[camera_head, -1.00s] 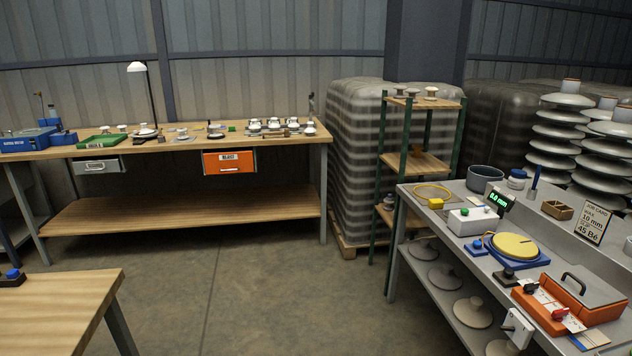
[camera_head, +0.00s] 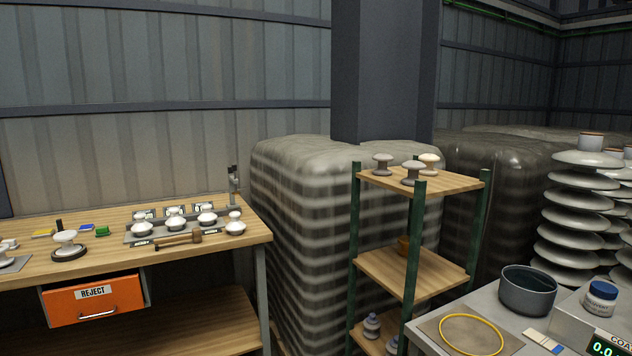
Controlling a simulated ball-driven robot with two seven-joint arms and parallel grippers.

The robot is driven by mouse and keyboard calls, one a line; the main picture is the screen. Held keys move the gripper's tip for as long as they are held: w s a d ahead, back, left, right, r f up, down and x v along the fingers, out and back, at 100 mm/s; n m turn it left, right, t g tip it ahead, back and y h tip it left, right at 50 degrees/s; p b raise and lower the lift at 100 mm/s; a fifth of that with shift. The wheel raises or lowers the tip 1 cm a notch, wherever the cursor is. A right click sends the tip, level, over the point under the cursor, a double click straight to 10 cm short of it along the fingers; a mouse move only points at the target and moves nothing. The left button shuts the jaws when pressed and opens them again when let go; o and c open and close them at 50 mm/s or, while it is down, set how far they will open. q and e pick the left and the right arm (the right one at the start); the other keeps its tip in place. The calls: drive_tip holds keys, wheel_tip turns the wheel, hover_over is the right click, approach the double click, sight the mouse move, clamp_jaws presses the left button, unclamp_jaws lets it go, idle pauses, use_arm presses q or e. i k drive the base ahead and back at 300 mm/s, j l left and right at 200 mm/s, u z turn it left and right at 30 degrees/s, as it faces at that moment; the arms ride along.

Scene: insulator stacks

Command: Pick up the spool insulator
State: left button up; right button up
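A green-posted shelf rack (camera_head: 412,262) stands right of centre. On its top board are three spool-shaped pieces with narrow waists: a grey one (camera_head: 382,164) at the left, a grey one (camera_head: 413,173) in front and a cream one (camera_head: 429,163) at the right. A brown piece (camera_head: 403,245) on the middle board is partly hidden by a post. Grey ribbed insulators (camera_head: 371,325) stand on the low board. I cannot tell which of these is the spool insulator meant. Neither of my grippers is in view.
A wooden bench (camera_head: 190,258) at left holds several white insulators and an orange REJECT drawer (camera_head: 95,300). A grey table (camera_head: 470,318) at lower right holds a dark pot (camera_head: 528,290) and a yellow ring (camera_head: 470,334). Wrapped pallets (camera_head: 305,230) stand behind the rack.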

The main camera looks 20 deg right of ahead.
sight(382, 170)
drive_tip(key=i+z, duration=0.2)
drive_tip(key=i, duration=0.25)
drive_tip(key=i+j+z, duration=0.2)
drive_tip(key=i, duration=0.2)
drive_tip(key=i+j+z, duration=0.2)
drive_tip(key=i, duration=0.25)
drive_tip(key=i+j+z, duration=0.25)
drive_tip(key=i, duration=0.15)
